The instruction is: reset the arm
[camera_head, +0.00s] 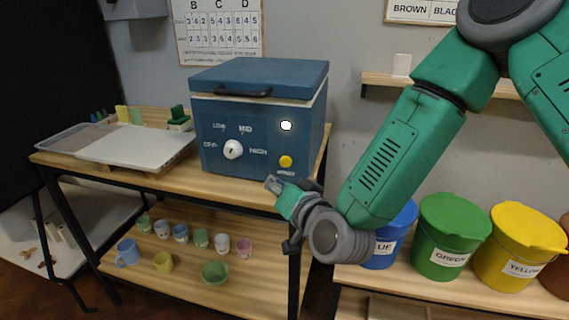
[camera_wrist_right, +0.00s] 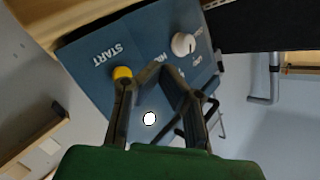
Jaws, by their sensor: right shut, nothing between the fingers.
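My right arm comes in from the right, and its green and grey gripper (camera_head: 273,184) is in front of the blue kiln (camera_head: 218,155), just below its yellow start button (camera_head: 286,162). In the right wrist view the dark fingers (camera_wrist_right: 157,70) come together at the tips and hold nothing. The yellow button (camera_wrist_right: 122,73) shows beside the fingers there. I cannot tell whether they touch the kiln. The white knob (camera_head: 233,149) and a bright white light (camera_head: 286,126) are on the kiln's front. The kiln's lid (camera_head: 260,77) is closed. My left gripper is not in view.
A wooden table (camera_head: 160,180) carries the kiln and a white board (camera_head: 135,145). Several cups and bowls stand on the shelf below (camera_head: 185,280). Lidded blue, green (camera_head: 445,240) and yellow (camera_head: 515,250) buckets stand at the right, near my right arm. A wall shelf (camera_head: 375,80) is behind it.

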